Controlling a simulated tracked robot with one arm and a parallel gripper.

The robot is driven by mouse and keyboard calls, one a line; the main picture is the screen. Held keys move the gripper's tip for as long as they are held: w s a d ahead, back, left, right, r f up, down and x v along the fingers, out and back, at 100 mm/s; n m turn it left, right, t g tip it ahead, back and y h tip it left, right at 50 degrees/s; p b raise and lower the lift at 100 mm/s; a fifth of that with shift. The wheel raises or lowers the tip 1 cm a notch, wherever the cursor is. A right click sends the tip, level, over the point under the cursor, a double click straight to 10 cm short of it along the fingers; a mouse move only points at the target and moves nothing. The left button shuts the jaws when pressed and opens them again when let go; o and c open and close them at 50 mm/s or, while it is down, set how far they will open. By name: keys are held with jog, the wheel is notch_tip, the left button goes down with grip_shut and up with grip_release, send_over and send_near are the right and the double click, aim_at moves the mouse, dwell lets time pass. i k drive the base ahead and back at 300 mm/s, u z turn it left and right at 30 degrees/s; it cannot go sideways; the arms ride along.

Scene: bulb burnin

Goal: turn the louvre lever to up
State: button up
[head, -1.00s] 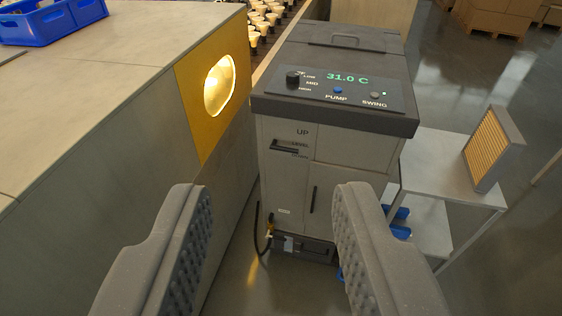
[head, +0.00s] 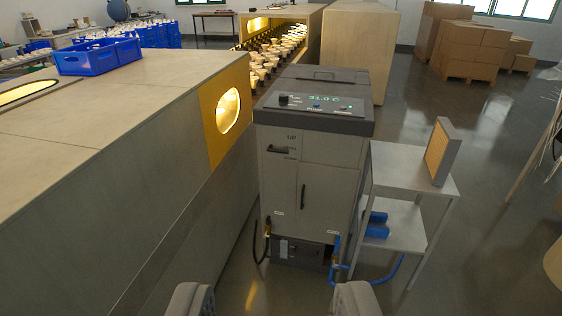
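The grey cooler cabinet (head: 330,158) stands in the middle of the head view. On its front, upper left, is a small dark lever (head: 278,149), lying roughly level below the "UP" marking (head: 291,137). Smaller lettering beside and below it is too small to read. My gripper (head: 272,298) shows at the bottom edge with its two grey fingers wide apart. It is open and empty, in front of the cabinet and well short of the lever.
A long bench with a lit round window (head: 228,110) runs close along the cabinet's left. A shelf stand (head: 408,165) holding a framed filter (head: 440,150) is at the right. A blue hose (head: 385,281) lies on the floor by the cabinet. Floor in front looks clear.

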aim_at(269, 149)
jog(key=u, duration=0.45)
jog(key=i, duration=0.6)
jog(key=u, duration=0.55)
jog(key=i, duration=0.8)
jog(key=z, duration=0.45)
jog(key=i, duration=0.6)
jog(key=z, duration=0.5)
